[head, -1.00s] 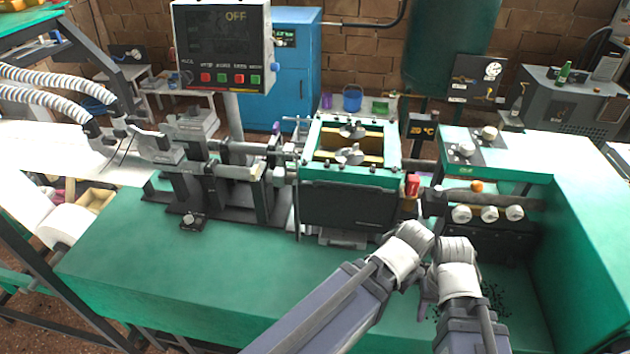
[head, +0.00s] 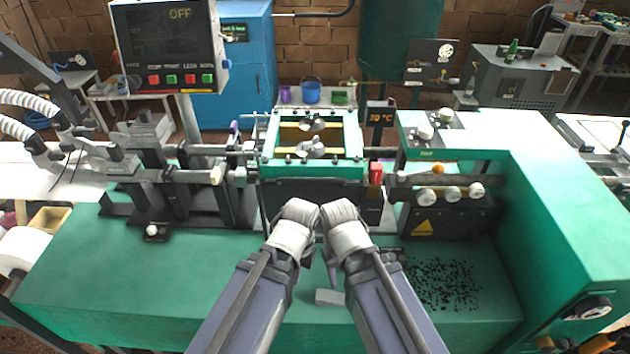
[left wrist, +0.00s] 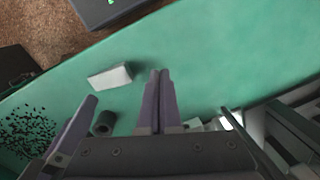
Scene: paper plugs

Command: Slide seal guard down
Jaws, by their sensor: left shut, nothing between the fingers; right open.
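The likely seal guard is the dark panel (head: 300,190) on the front of the green-framed press (head: 270,170); I cannot tell for certain which part it is. My left gripper (left wrist: 160,75) is shut and empty; its two purple fingers meet in the left wrist view. In the head view the left hand is in front of the panel, with its fingers hidden. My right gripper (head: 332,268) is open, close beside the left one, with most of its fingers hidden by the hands. The hands cover the panel's lower part; contact is not visible.
A grey block (head: 329,297) lies on the green bench (head: 130,280), below the hands; it also shows in the left wrist view (left wrist: 110,75). Black granules (head: 445,285) lie at the right. A control screen (head: 165,45) reads OFF. The bench's front left is clear.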

